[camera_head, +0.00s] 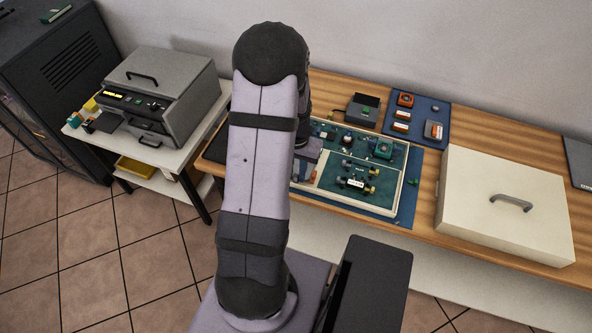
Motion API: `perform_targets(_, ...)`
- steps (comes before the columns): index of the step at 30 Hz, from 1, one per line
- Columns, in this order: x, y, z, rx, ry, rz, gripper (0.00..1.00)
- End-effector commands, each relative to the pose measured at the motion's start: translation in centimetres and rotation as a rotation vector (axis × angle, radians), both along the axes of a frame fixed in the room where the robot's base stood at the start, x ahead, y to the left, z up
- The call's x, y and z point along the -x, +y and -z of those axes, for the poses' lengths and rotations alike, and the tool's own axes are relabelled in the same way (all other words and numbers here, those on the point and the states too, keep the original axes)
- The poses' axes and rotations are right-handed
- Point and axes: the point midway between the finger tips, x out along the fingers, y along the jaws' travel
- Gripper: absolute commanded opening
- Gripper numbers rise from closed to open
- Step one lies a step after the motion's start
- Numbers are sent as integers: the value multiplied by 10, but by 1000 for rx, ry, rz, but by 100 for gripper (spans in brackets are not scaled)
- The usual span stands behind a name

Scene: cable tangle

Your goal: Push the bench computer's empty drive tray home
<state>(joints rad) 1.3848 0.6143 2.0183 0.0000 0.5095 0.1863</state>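I cannot tell for certain which thing is the bench computer. A small dark grey box (364,110) with a green patch on it stands at the back of the wooden bench; it may be the computer. A large grey machine (160,95) with a lit panel and handles stands on the white stand at left. I cannot make out an empty drive tray on either. My arm rises through the middle of the view and hides part of the bench. My gripper's fingers are hidden behind the arm.
A white-rimmed board (338,202) with several electronic parts lies on a blue mat (408,208). A blue pad (425,106) holds several small blocks. A cream case (510,210) with a grey handle fills the bench's right. A black cabinet (60,75) stands far left.

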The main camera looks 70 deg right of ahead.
Motion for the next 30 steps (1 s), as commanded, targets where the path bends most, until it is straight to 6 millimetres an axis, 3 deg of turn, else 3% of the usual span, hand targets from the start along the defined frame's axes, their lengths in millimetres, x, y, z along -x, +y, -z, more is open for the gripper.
perform_targets(10,0,0,4,1,0,0,20)
perform_targets(13,0,0,3,1,0,0,0)
perform_targets(20,0,-3,3,1,0,0,0)
perform_targets(30,0,-34,3,1,0,0,0)
